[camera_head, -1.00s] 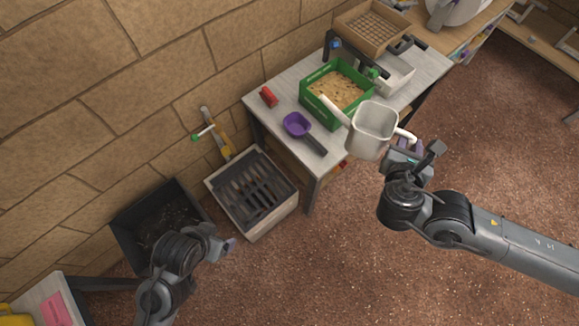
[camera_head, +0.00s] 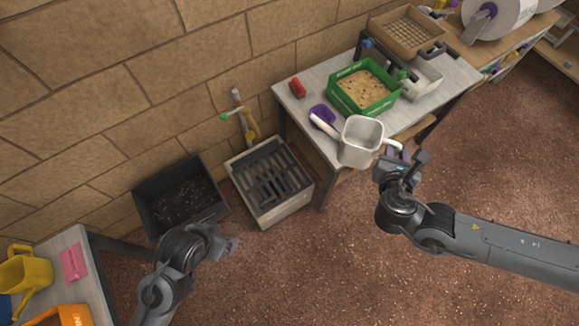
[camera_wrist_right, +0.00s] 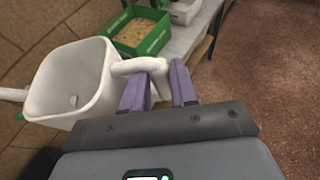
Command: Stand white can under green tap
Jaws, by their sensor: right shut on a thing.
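The white can (camera_head: 358,143) is a square-bodied watering can with a spout toward the upper left and a handle at right. My right gripper (camera_head: 399,155) is shut on its handle and holds it in the air, in front of the table's near edge. The right wrist view also shows the can (camera_wrist_right: 70,85) upright, its handle between the purple fingers (camera_wrist_right: 158,85). The green tap (camera_head: 224,116), a green-ended lever on a brass pipe, is on the wall above a slatted basin (camera_head: 268,183), left of the can. My left gripper (camera_head: 232,245) is low at left; its jaw opening is unclear.
The table (camera_head: 320,75) bears a green tray (camera_head: 334,97), a red object (camera_head: 298,88) and a purple scoop (camera_head: 322,113) partly behind the can. A black bin (camera_head: 165,180) is left of the basin. A yellow watering can (camera_head: 30,270) stands at far left.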

